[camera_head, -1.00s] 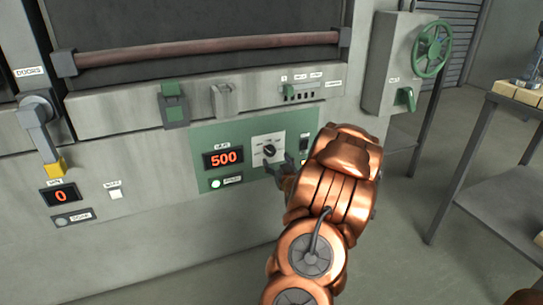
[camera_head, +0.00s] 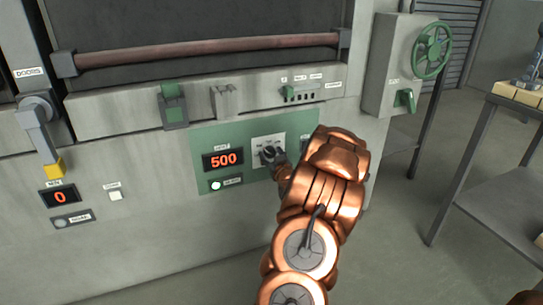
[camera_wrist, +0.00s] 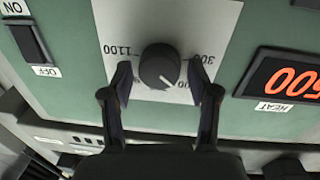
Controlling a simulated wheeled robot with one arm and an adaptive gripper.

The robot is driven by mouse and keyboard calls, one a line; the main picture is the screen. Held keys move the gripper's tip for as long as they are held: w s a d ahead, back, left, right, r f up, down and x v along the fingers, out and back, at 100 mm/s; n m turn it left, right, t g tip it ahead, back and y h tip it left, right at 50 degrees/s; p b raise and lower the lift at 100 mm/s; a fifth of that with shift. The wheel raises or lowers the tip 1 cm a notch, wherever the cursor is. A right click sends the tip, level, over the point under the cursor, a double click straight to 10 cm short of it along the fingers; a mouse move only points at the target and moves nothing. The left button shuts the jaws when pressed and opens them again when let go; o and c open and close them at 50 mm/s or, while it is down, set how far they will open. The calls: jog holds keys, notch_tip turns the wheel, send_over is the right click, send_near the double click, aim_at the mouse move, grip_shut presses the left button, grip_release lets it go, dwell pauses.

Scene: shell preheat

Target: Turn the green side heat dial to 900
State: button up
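The heat dial is a dark round knob (camera_wrist: 160,67) on a white scale plate (camera_wrist: 199,15) in the green panel (camera_head: 205,133). In the wrist view the scale reads 1100 at left and 300 at right, upside down. The red heat display (camera_head: 223,160) reads 500. My gripper (camera_wrist: 163,82) is open, with one finger on each side of the knob and a gap visible at least on the right. In the head view my gripper (camera_head: 275,158) is at the dial and partly covers it.
An ON/OFF switch (camera_wrist: 29,40) is on the green panel. A lit white button (camera_head: 216,185) sits below the display. A second display (camera_head: 60,196) at left reads 0. A green handwheel (camera_head: 432,50) and a table (camera_head: 500,165) are at right.

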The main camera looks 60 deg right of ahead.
jog(key=c, duration=0.9)
jog(key=shift+o, duration=0.2)
jog(key=shift+m, duration=0.3)
jog(key=m+p, duration=0.3)
jog(key=m, duration=0.1)
jog(key=shift+r, duration=0.1)
jog(key=m+p, duration=0.1)
jog(key=m, duration=0.3)
jog(key=shift+m+y, duration=0.3)
jog(key=shift+y, duration=0.1)
jog(key=m, duration=0.5)
jog(key=shift+s+d+p, duration=0.1)
jog(key=shift+d+p, duration=0.1)
jog(key=shift+p, duration=0.2)
jog(key=shift+f+m+y+p, duration=0.2)
jog(key=shift+m+y+p, duration=0.15)
jog(key=shift+m, duration=2.05)
